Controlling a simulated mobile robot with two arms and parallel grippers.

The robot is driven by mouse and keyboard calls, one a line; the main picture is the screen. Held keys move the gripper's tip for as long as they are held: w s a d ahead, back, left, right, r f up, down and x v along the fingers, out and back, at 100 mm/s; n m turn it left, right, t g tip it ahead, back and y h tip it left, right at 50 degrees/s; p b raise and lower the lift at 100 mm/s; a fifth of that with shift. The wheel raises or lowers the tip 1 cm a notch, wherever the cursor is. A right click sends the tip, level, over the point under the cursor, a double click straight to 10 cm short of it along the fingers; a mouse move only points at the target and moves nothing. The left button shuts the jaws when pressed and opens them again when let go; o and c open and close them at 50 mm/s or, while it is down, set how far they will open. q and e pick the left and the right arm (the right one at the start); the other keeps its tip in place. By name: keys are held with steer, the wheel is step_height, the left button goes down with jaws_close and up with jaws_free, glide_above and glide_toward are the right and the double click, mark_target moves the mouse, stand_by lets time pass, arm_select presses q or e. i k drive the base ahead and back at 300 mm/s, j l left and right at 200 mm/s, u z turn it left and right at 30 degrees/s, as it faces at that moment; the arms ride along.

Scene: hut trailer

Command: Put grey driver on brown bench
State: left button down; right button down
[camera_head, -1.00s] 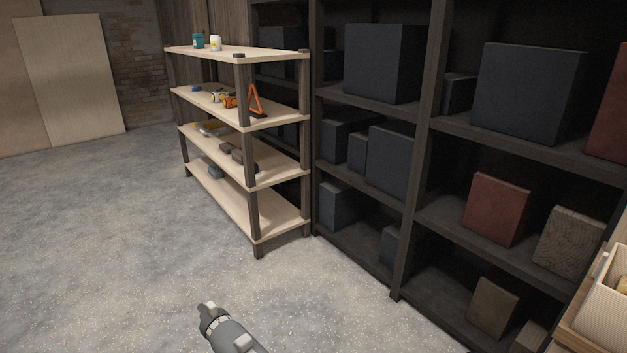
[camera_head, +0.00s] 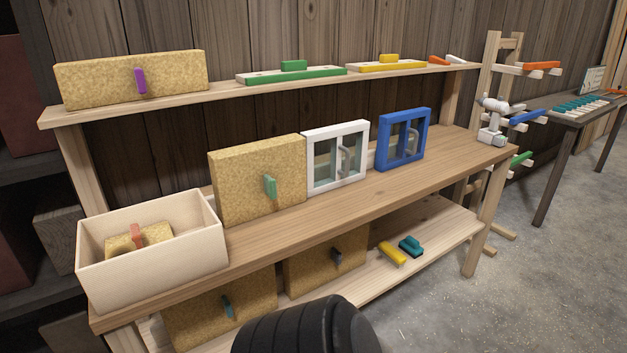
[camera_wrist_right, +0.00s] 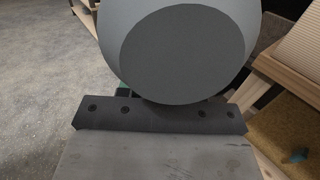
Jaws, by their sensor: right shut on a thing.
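A large grey rounded thing with a flat round face (camera_wrist_right: 190,55), apparently the grey driver, fills the upper part of the right wrist view. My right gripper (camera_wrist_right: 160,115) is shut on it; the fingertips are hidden. The driver's full shape is not seen, and it is not identifiable in the head view. The brown bench (camera_head: 420,165) stands across the head view, with its wooden top, an upper shelf and a lower shelf. My left gripper is not in view.
On the bench top are a cream bin (camera_head: 150,265), a cork-coloured box (camera_head: 258,180), a white-framed cabinet (camera_head: 336,156), a blue-framed cabinet (camera_head: 403,140) and a whitish tool (camera_head: 492,120). Bare wood runs along the front. A black ribbed thing (camera_head: 300,328) shows at the bottom.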

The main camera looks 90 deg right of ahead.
mark_target(465, 146)
steer(key=l+z, duration=0.2)
steer(key=z, duration=0.2)
steer(key=k+l+z, duration=0.1)
steer(key=z, duration=0.3)
steer(key=l+z, duration=0.5)
steer(key=z, duration=0.25)
steer(key=i+l+z, duration=0.1)
steer(key=l+z, duration=0.25)
steer(key=i+l+z, duration=0.15)
steer(key=l+z, duration=0.2)
steer(key=l, duration=0.15)
steer(key=i+l+z, duration=0.2)
steer(key=l+z, duration=0.15)
steer(key=i+l+z, duration=0.3)
steer(key=i+l, duration=0.45)
steer(key=l, duration=0.15)
steer(key=i+l+z, duration=0.1)
steer(key=i+l, duration=0.4)
steer(key=l, duration=0.1)
